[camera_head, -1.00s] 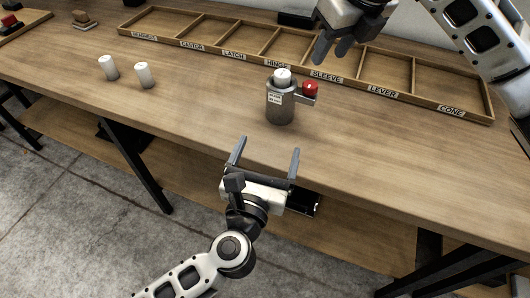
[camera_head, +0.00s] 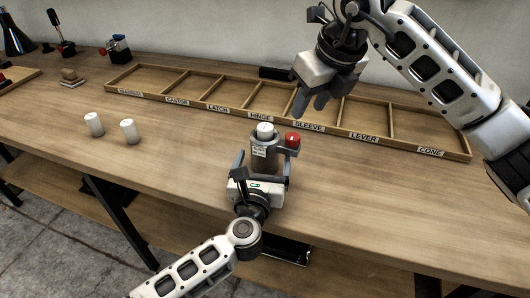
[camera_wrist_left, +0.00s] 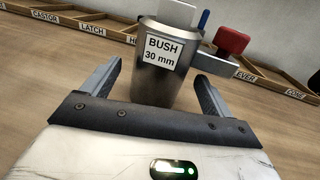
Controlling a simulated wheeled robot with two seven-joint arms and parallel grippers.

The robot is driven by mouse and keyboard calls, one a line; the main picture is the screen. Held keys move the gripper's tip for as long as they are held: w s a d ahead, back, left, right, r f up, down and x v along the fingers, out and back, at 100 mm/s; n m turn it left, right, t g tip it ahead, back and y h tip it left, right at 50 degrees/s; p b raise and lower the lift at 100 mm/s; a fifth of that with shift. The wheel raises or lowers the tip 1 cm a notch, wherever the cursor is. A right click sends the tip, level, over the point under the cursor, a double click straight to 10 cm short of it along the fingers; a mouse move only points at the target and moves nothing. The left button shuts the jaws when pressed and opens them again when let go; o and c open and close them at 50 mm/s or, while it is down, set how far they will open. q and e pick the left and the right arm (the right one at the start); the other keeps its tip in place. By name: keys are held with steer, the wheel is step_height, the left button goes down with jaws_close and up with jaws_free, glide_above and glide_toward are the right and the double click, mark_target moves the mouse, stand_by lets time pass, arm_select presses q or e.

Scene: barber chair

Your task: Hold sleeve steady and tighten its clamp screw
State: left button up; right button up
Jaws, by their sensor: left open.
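The sleeve (camera_head: 265,158) is a grey metal cylinder standing upright on the bench, with a white piece in its top. Its label reads "BUSH 30 mm" in the left wrist view (camera_wrist_left: 163,72). A red clamp screw knob (camera_head: 292,140) sits on a lug at its right side; the knob also shows in the left wrist view (camera_wrist_left: 231,40). My left gripper (camera_head: 262,168) is open, its fingers on either side of the sleeve's lower body, with visible gaps.
A long wooden tray (camera_head: 442,155) with labelled compartments runs along the back. A red-and-black device (camera_head: 117,47) and other tools stand at the far left. The bench (camera_head: 370,210) is clear at the right.

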arm_select(q)
steer(key=shift+w+d, duration=0.15)
steer(key=shift+w, duration=0.6)
steer(key=shift+w+d, duration=0.1)
steer(key=shift+w, duration=0.65)
steer(key=c, duration=1.3)
